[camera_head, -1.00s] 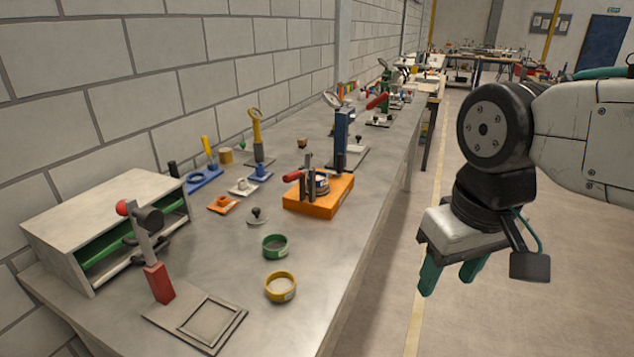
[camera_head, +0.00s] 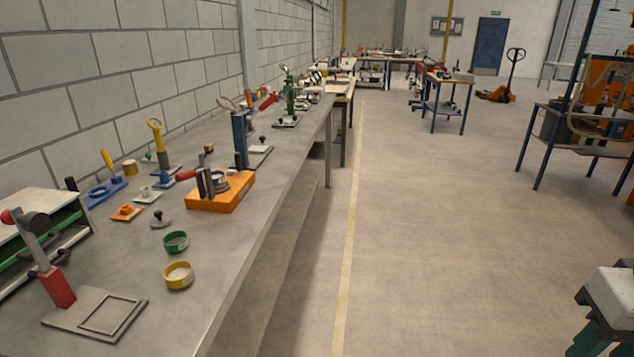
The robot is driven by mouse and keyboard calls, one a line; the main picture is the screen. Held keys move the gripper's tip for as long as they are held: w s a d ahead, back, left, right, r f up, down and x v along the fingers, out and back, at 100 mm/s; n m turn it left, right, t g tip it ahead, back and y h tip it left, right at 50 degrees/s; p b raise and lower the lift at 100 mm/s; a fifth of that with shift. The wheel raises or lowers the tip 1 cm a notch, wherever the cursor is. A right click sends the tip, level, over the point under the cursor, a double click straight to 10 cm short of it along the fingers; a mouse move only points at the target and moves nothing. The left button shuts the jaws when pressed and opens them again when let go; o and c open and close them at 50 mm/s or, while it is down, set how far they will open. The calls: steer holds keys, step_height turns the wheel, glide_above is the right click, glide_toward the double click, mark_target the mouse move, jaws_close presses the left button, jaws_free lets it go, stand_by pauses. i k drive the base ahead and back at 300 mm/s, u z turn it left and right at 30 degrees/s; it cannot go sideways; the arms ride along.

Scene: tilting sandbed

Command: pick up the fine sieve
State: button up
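Two small round ring-shaped sieves stand on the grey workbench: a green one (camera_head: 176,242) and, nearer the camera, a yellow one (camera_head: 179,275). My gripper (camera_head: 603,347) shows at the bottom right corner, partly cut off by the frame. Its green fingers are apart and look empty. It is over the floor side, far right of the sieves.
The bench (camera_head: 215,290) runs along the block wall. An orange block fixture (camera_head: 222,195) stands behind the sieves, a red-handled stand (camera_head: 57,285) with a square frame to the left. The aisle floor (camera_head: 430,230) is clear; a pallet jack (camera_head: 497,95) stands far back.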

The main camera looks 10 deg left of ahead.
mark_target(216, 179)
steer(key=u, duration=0.2)
steer(key=k, duration=0.25)
steer(key=z, duration=1.2)
steer(key=i, duration=1.25)
steer(key=u, duration=0.7)
steer(key=i, duration=0.85)
steer(key=u, duration=1.5)
steer(key=i, duration=0.85)
steer(key=u, duration=0.15)
